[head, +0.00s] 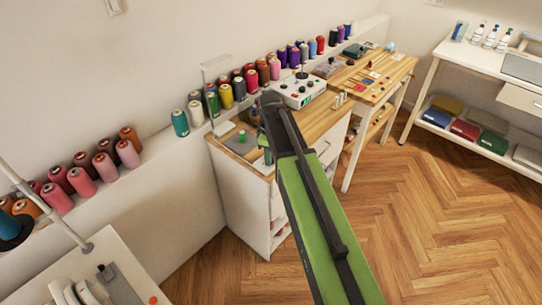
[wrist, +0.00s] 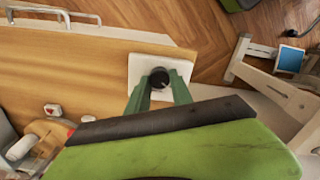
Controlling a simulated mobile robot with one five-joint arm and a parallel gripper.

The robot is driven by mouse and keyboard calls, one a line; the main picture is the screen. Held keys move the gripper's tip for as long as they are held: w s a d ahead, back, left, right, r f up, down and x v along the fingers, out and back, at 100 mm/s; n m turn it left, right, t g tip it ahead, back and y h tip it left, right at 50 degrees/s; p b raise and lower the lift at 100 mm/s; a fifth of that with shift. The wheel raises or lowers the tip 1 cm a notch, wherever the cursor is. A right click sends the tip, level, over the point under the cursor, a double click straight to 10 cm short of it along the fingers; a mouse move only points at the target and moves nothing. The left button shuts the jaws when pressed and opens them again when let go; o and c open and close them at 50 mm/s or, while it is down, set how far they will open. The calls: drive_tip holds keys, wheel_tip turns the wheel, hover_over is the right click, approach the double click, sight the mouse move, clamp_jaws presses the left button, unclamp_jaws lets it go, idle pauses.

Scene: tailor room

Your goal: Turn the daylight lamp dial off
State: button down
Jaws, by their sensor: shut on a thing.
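A round black dial (wrist: 159,77) sits on a white square plate (wrist: 136,70) at the edge of the wooden top in the wrist view. My gripper (wrist: 160,80) has its two green fingers on either side of the dial and is shut on it.
Thread spools (head: 226,96) line the wall ledge behind the cabinet. A white box with buttons (head: 299,90) stands farther back on its top. A wooden side table (head: 372,78) and a white shelf unit (head: 487,60) stand to the right. The herringbone floor (head: 440,210) is clear.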

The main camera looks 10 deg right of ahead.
drive_tip(key=c, duration=1.1)
unclamp_jaws()
wheel_tip(320, 180, up, 17)
drive_tip(key=p, duration=1.7)
drive_tip(key=shift+r, duration=0.2)
drive_tip(key=shift+f, duration=0.1)
drive_tip(key=s+f+m+b, duration=0.1)
drive_tip(key=s+m, duration=0.2)
drive_tip(key=s, duration=0.1)
drive_tip(key=s+f+m+b, duration=0.2)
drive_tip(key=s+m, duration=0.2)
drive_tip(key=s, duration=0.1)
drive_tip(key=s+f+m+b, duration=0.1)
drive_tip(key=s+m, duration=0.3)
drive_tip(key=s, duration=0.1)
drive_tip(key=shift+s+f, duration=0.2)
drive_tip(key=shift+f, duration=0.15)
